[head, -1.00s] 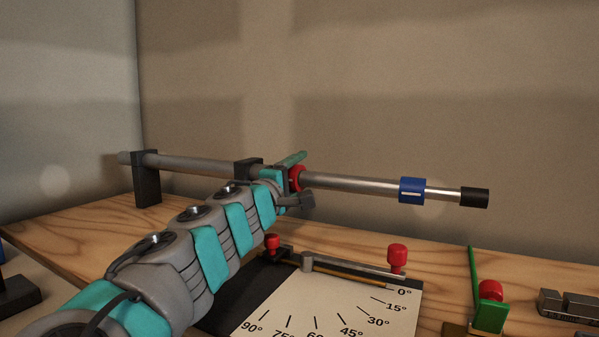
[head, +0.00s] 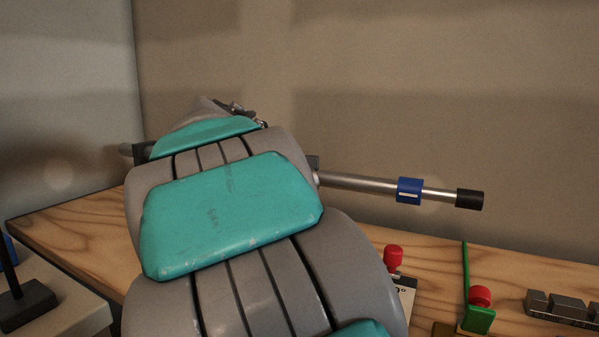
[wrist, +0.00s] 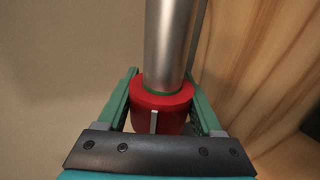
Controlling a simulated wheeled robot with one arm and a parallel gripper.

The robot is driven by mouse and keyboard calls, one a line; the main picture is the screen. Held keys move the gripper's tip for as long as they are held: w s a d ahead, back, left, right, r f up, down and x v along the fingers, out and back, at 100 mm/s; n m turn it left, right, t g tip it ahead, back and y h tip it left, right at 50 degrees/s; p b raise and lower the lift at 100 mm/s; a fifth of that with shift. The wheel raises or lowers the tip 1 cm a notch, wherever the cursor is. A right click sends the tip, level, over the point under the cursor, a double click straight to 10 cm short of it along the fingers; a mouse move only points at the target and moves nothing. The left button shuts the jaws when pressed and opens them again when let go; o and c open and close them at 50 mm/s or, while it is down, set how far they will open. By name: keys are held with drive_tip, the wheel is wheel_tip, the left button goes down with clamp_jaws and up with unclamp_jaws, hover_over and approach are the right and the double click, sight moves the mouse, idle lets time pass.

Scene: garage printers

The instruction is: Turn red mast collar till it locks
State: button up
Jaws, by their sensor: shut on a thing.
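The red mast collar (wrist: 160,100) sits around the grey metal mast tube (wrist: 171,45) in the wrist view. A pale vertical mark shows on the collar's near side, and a thin green ring shows at its upper rim. My gripper (wrist: 160,102) is shut on the collar, with one green finger on each side. In the head view my arm hides the collar and my gripper. The mast (head: 350,182) lies roughly level there, with a blue collar (head: 409,190) and a black end cap (head: 470,199) towards its right end.
The wooden bench (head: 430,243) runs below the mast. A red knob (head: 393,257), a green bracket with a red knob (head: 479,310) and grey metal blocks (head: 566,307) stand at the right. A dark stand (head: 22,300) is at the lower left.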

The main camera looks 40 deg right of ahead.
drive_tip(key=y, duration=0.1)
drive_tip(key=g+y, duration=0.1)
drive_tip(key=y, duration=0.1)
drive_tip(key=f+y, duration=0.1)
drive_tip(key=shift+a+f+g, duration=0.1)
drive_tip(key=shift+a+g, duration=0.25)
drive_tip(key=shift+g, duration=0.05)
drive_tip(key=shift+s+a+f+g+y, duration=0.15)
drive_tip(key=shift+g+y, duration=0.1)
drive_tip(key=shift+y, duration=0.35)
drive_tip(key=shift+s+a+f+g+y, duration=0.1)
drive_tip(key=shift+g+y, duration=0.15)
drive_tip(key=shift+y, duration=0.35)
drive_tip(key=o, duration=1.3)
drive_tip(key=shift+r, duration=0.1)
drive_tip(key=shift+o, duration=0.2)
drive_tip(key=shift+h, duration=0.3)
